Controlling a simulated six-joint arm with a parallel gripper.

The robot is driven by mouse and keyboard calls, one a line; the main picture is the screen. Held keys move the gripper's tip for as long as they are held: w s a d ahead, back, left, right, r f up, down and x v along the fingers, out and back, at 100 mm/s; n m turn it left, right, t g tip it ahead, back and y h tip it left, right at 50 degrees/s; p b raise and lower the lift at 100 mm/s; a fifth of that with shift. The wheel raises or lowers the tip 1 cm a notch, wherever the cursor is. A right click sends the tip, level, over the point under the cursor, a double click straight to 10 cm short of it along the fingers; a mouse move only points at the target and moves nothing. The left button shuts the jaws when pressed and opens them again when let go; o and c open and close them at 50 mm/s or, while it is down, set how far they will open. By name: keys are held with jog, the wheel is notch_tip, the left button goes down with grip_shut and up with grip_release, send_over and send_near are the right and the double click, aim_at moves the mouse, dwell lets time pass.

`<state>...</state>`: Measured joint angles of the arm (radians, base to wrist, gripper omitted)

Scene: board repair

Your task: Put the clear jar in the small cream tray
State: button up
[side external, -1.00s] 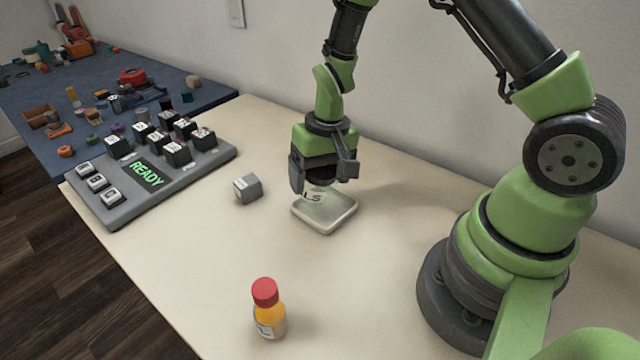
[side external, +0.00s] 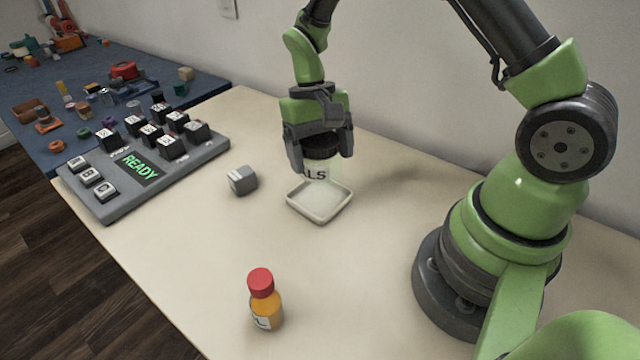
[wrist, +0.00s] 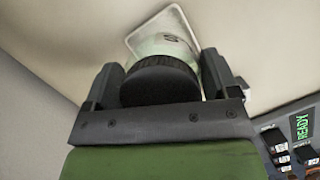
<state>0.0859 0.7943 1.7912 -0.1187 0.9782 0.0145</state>
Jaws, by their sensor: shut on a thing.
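The clear jar (side external: 320,172) has a black lid and dark lettering on its side. My gripper (side external: 320,152) is shut on the jar at its lid and holds it upright over the small cream tray (side external: 318,207). The jar's bottom appears slightly above the tray floor, but exact contact is hard to tell. In the wrist view the black lid (wrist: 160,82) sits between the two fingers, with the pale jar body and the tray rim (wrist: 133,42) beyond it. The lid hides much of the jar there.
A grey cube (side external: 242,180) lies left of the tray. An orange bottle with a red cap (side external: 264,300) stands in front. A grey keypad panel reading READY (side external: 140,168) is at the left, before a blue mat (side external: 190,92) with several small items. The table right of the tray is clear.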

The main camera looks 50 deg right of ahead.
aim_at(315, 137)
notch_tip(315, 137, down, 7)
jog(key=shift+r, duration=0.2)
dwell(0.3)
jog(key=o, duration=0.9)
jog(key=shift+f, duration=0.1)
jog(key=shift+c, duration=0.2)
jog(key=v, duration=1.2)
jog(key=shift+r, duration=0.25)
jog(key=r, duration=0.2)
jog(key=s+r+t, duration=0.1)
jog(key=r, duration=0.1)
jog(key=a+r+t, duration=0.1)
jog(key=r, duration=0.1)
jog(key=shift+s+a+r, duration=0.1)
jog(key=shift+s+r, duration=0.2)
jog(key=shift+s, duration=0.1)
jog(key=s+a+r+t, duration=0.1)
jog(key=s+r+t, duration=0.3)
jog(key=s, duration=0.3)
jog(key=s+a+r+n+t, duration=0.1)
jog(key=s+r+t, duration=0.3)
jog(key=s, duration=0.4)
jog(key=shift+a+r+y, duration=0.3)
jog(key=shift+a+r, duration=0.5)
jog(key=shift+r, duration=0.1)
jog(key=shift+s, duration=0.15)
